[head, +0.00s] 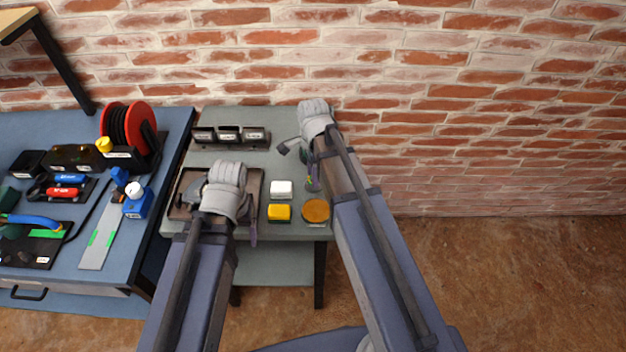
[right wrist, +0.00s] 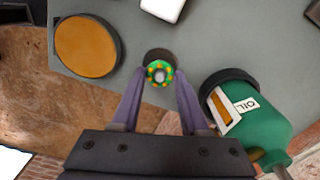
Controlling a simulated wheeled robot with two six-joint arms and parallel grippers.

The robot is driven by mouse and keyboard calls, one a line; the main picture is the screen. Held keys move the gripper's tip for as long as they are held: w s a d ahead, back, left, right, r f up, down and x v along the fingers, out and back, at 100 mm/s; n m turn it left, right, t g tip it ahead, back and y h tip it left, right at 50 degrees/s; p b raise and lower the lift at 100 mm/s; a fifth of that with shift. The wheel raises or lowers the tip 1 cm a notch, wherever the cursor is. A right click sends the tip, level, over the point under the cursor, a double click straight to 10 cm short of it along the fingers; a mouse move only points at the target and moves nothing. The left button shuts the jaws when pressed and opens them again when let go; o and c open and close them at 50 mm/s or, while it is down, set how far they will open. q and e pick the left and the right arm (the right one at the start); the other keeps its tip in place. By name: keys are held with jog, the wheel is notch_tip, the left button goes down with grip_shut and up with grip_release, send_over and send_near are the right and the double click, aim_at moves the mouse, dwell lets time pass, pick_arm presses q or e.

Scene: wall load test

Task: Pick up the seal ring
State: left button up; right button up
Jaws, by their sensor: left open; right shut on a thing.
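My right gripper (right wrist: 159,73) is shut on a small round green piece with orange marks and a pale centre, which looks like the seal ring (right wrist: 158,66). The piece sits between the two purple fingertips. A dark round shape shows just behind it, and I cannot tell whether they touch. In the head view my right gripper (head: 313,182) is over the right side of the grey table, mostly covered by its arm. My left gripper (head: 232,228) is open over the brown tray (head: 182,212); its wrist hides most of it, and one purple finger shows.
A dark-rimmed dish with an orange surface (right wrist: 88,46), a green oil can (right wrist: 252,122) and a white block (head: 281,187) are close by. A yellow block (head: 279,212) lies in front. Three dark bins (head: 229,136) stand at the back. A blue bench (head: 150,225) with tools is left.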

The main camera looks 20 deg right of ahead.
grip_shut()
pick_arm(q)
jog(key=shift+r, duration=0.1)
pick_arm(e)
jog(key=shift+r, duration=0.15)
pick_arm(q)
notch_tip(320, 180, up, 10)
jog(key=p, duration=1)
pick_arm(e)
notch_tip(320, 180, up, 10)
